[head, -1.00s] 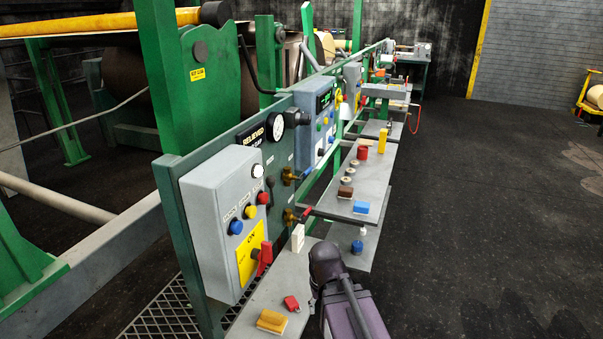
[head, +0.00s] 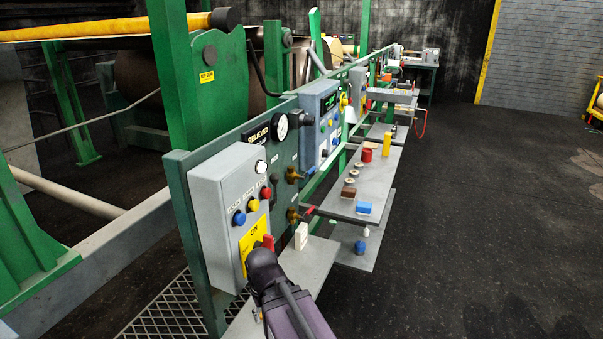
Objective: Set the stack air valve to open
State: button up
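Two brass valves stand on the green panel right of the grey control box: an upper one (head: 292,175) and a lower one (head: 293,215). A red lever (head: 309,210) shows at the lower valve. I cannot read a label that tells which is the stack air valve, nor its setting. A round white gauge (head: 280,126) sits above them, beside a black sign (head: 257,134) reading "RELIEVED". My purple and black arm rises from the bottom, its dark end in front of the box's lower right corner, below and left of the valves. My gripper's fingers do not show.
The grey control box (head: 217,200) has coloured buttons and a red handle (head: 268,241) on a yellow "ON" plate, close to my arm. A white block (head: 301,236) stands nearby. The dark floor at right is clear.

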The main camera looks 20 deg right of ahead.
aim_at(307, 172)
jog(key=u, duration=0.15)
jog(key=k, duration=1.6)
jog(key=z, duration=0.5)
jog(key=i, duration=1.65)
jog(key=z, duration=0.05)
